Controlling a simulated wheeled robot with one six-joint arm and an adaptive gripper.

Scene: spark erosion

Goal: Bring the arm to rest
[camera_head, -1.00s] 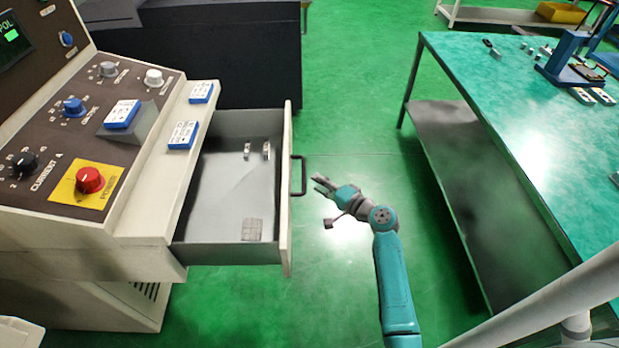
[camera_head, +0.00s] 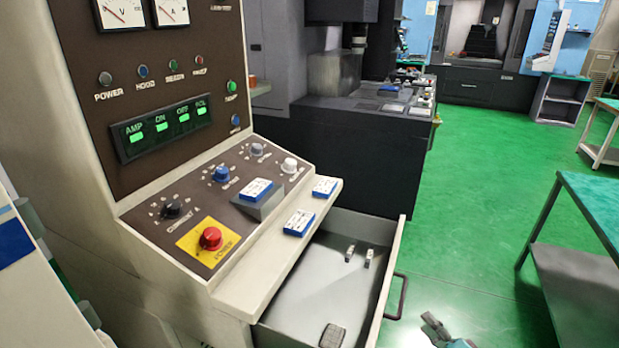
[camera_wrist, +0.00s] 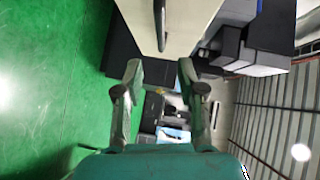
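My gripper (camera_head: 432,322) shows only in part at the bottom edge of the head view, to the right of the open drawer's handle (camera_head: 397,297) and apart from it. The rest of my arm is below the picture. In the wrist view my gripper (camera_wrist: 159,72) has its two fingers spread, with nothing between them. A pale drawer front with a dark handle (camera_wrist: 160,22) lies ahead of the fingertips there.
The grey drawer (camera_head: 333,275) stands open below the control panel, with two small metal pieces and a dark block inside. Blue-and-white boxes (camera_head: 299,222) lie on the ledge. A green-topped table (camera_head: 598,203) stands at right. Green floor (camera_head: 470,240) between is clear.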

